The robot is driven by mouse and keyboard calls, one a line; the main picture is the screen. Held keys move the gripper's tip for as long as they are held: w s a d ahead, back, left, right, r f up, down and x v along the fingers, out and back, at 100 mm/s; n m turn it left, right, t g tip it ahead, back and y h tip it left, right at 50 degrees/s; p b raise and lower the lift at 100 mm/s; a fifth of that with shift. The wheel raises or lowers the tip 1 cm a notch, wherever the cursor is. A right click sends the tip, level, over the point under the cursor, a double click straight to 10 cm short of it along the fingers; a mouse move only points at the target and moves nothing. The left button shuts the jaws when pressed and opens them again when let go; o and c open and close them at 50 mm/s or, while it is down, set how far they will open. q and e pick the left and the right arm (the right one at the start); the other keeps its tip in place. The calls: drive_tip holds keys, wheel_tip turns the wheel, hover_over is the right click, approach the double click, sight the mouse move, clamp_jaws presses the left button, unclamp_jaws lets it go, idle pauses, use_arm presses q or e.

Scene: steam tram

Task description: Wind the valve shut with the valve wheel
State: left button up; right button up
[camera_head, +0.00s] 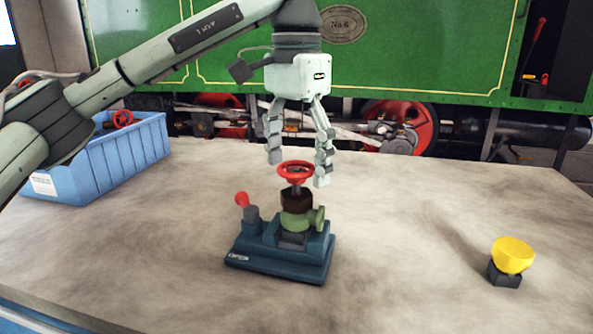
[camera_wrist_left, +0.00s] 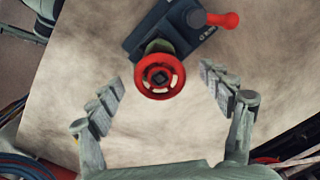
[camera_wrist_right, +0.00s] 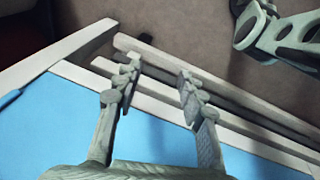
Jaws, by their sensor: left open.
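The red valve wheel (camera_head: 296,171) sits level on top of the valve (camera_head: 297,218), which has a dark collar and a pale green body. The valve stands on a dark blue base (camera_head: 285,262) with a red-knobbed lever (camera_head: 242,199) at its left. My left gripper (camera_head: 298,167) points down over the wheel, open, its fingers on either side of it. In the left wrist view the wheel (camera_wrist_left: 159,76) lies between the spread fingers (camera_wrist_left: 160,82), with a gap on both sides. My right gripper (camera_wrist_right: 157,78) is open and empty, seen only in the right wrist view.
A blue bin (camera_head: 125,150) holding another red wheel (camera_head: 122,118) stands at the back left. A yellow cup (camera_head: 513,255) on a dark block stands at the right. The green tram (camera_head: 430,45) is behind the table. The tabletop between is clear.

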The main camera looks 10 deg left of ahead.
use_arm(q)
drive_tip(key=shift+r, duration=2.45)
wheel_tip(320, 180, down, 5)
drive_tip(key=shift+f, duration=0.15)
drive_tip(key=n, duration=0.3)
